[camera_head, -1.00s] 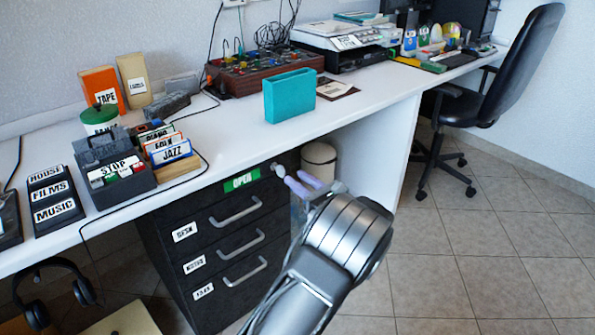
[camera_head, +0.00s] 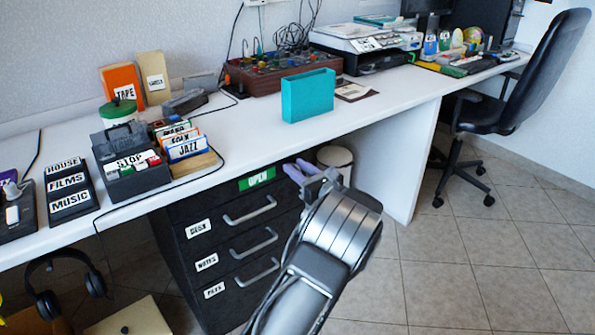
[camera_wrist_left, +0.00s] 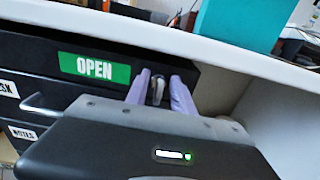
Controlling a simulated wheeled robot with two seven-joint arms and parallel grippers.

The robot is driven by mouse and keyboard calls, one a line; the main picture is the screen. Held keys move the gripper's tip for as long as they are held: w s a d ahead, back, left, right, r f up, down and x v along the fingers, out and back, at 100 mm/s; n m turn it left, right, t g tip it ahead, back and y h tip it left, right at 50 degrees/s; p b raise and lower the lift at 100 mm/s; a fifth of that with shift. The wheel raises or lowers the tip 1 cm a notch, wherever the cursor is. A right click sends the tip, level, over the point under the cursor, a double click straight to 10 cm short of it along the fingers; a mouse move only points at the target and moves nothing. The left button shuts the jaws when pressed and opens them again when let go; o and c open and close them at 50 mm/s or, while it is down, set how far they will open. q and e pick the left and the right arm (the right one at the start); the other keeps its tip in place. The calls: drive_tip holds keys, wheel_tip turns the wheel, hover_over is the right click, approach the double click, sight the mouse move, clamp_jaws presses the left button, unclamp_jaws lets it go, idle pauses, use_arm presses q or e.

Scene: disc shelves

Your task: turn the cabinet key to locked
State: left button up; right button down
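The dark cabinet (camera_head: 185,215) stands under the white desk and carries a green OPEN sign (camera_head: 257,178) near its top right corner. The sign also shows in the wrist view (camera_wrist_left: 94,68). A grey metal key (camera_wrist_left: 157,90) shows at the cabinet's upper right in the wrist view, between the purple fingertips of my left gripper (camera_wrist_left: 160,92). The fingers stand apart, one on each side of the key, with no clear sign of a squeeze. In the head view my left gripper (camera_head: 301,170) is at the cabinet's top right corner and hides the key. My right gripper is not in view.
The desk edge (camera_head: 230,158) runs just above my left gripper. A teal box (camera_head: 307,95) stands on the desk above it. A pale bin (camera_head: 335,160) stands behind the gripper to the right. Drawer handles (camera_head: 250,211) project from the cabinet front. Open floor (camera_head: 450,275) lies right.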

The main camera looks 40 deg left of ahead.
use_arm(q)
drive_tip(key=shift+c, duration=0.2)
clamp_jaws()
idle(0.4)
